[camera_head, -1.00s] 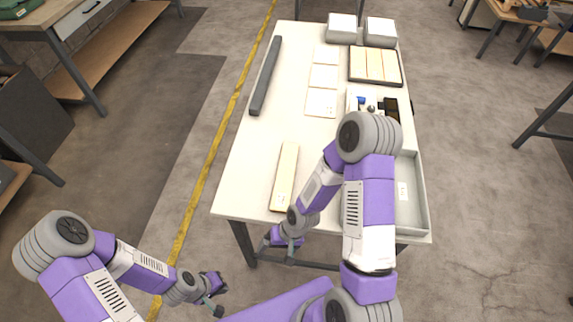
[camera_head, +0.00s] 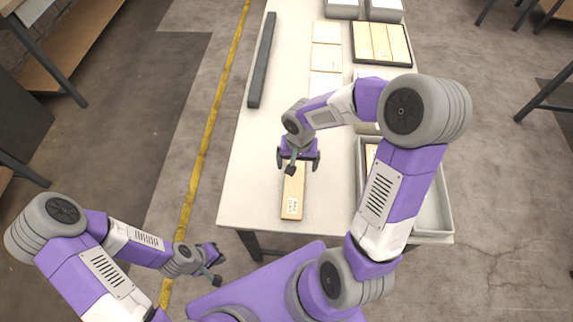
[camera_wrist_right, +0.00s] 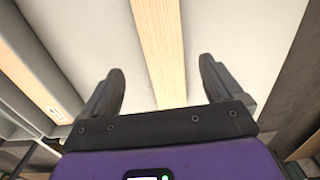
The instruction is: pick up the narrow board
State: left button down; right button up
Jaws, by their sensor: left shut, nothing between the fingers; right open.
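The narrow board (camera_head: 293,203) is a pale wooden strip with a small white label at its near end. It lies flat on the white table near its front edge. My right gripper (camera_head: 298,163) is open above the far part of the board and hides that part in the head view. In the right wrist view the board (camera_wrist_right: 163,50) runs lengthwise between the open fingers (camera_wrist_right: 160,85), with no visible contact. My left gripper (camera_head: 215,277) is shut and empty, off the table over the floor at the left.
A grey tray (camera_head: 448,215) stands right of the board, partly hidden by my right arm, with a wooden piece (camera_head: 371,152) inside. A long dark bar (camera_head: 262,62) lies at the table's left edge. Pale panels (camera_head: 326,58) and a dark tray of wooden slats (camera_head: 354,45) lie farther back.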

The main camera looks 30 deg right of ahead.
aim_at(295, 176)
jog(key=f+b, duration=0.1)
jog(key=f, duration=0.2)
jog(key=f+b, duration=0.1)
jog(key=f, duration=0.2)
jog(key=shift+w+a+f, duration=0.1)
jog(key=shift+a+f, duration=0.05)
jog(key=shift+a, duration=0.05)
jog(key=shift+f, duration=0.4)
jog(key=shift+r, duration=0.1)
jog(key=c, duration=1.2)
